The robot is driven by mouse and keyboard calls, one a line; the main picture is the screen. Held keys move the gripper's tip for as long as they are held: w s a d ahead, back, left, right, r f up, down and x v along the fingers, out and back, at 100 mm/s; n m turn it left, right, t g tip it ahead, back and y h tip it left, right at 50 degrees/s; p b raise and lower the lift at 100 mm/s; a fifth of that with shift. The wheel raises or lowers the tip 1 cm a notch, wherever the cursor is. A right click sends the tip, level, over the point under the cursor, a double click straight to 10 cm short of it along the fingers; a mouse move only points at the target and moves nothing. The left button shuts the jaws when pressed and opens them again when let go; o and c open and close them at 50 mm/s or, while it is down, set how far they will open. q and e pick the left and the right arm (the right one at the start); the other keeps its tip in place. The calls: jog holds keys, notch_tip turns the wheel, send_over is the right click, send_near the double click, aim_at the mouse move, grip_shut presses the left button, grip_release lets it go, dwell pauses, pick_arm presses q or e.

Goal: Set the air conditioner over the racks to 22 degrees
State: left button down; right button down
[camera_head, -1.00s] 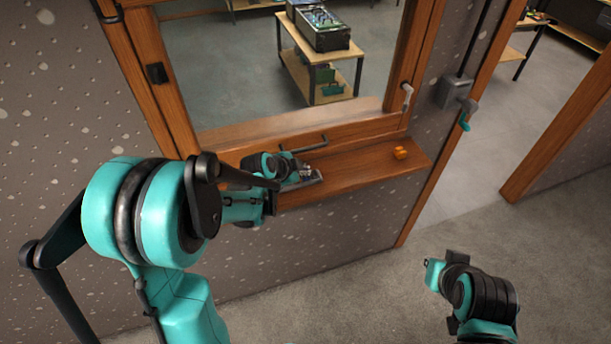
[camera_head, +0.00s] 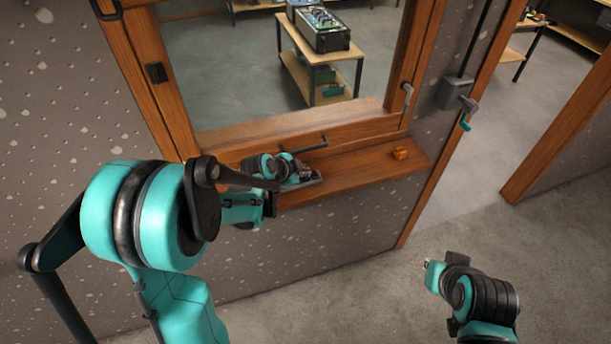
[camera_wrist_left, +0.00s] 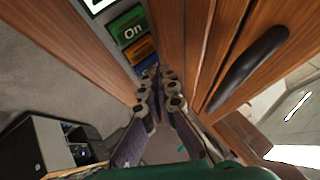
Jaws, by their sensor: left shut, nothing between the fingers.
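A slim grey control unit (camera_head: 313,183) lies on the wooden sill, mostly hidden behind my left gripper (camera_head: 308,174). In the left wrist view the control unit (camera_wrist_left: 112,48) shows a green button (camera_wrist_left: 129,27) marked "On", an orange button (camera_wrist_left: 140,50) and a blue button below it, partly hidden by the fingertips. A corner of its pale display (camera_wrist_left: 97,4) shows at the top edge; no reading is visible. My left gripper (camera_wrist_left: 153,80) is shut and empty, its tips at or just over the blue button; contact cannot be told. The air conditioner is not in view. My right arm is at the lower right; its jaws are unclear.
The wooden sill (camera_head: 365,168) runs below a framed window, with a dark handle (camera_head: 310,147) just above the control unit. A small orange object (camera_head: 400,153) sits at the sill's right. A doorway opens at right. Beyond the glass stands a shelf table (camera_head: 325,70).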

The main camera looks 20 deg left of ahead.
aim_at(304, 179)
pick_arm(q)
jog(key=shift+r+p, duration=0.3)
jog(key=shift+r, duration=0.3)
jog(key=shift+r+p, duration=1.85)
jog(key=shift+r, duration=0.7)
jog(key=shift+s+f+b, duration=0.2)
jog(key=shift+b, duration=0.2)
jog(key=s+f+n+y+b, duration=0.1)
jog(key=s+f+n+b, duration=0.5)
jog(key=s+b, duration=0.3)
jog(key=s+f+n+g+y+b, duration=0.1)
jog(key=s+f+n+b, duration=0.6)
jog(key=s, duration=0.8)
jog(key=y+b, duration=0.1)
jog(key=b, duration=0.1)
jog(key=shift+s+g+b, duration=0.3)
jog(key=shift+b, duration=0.05)
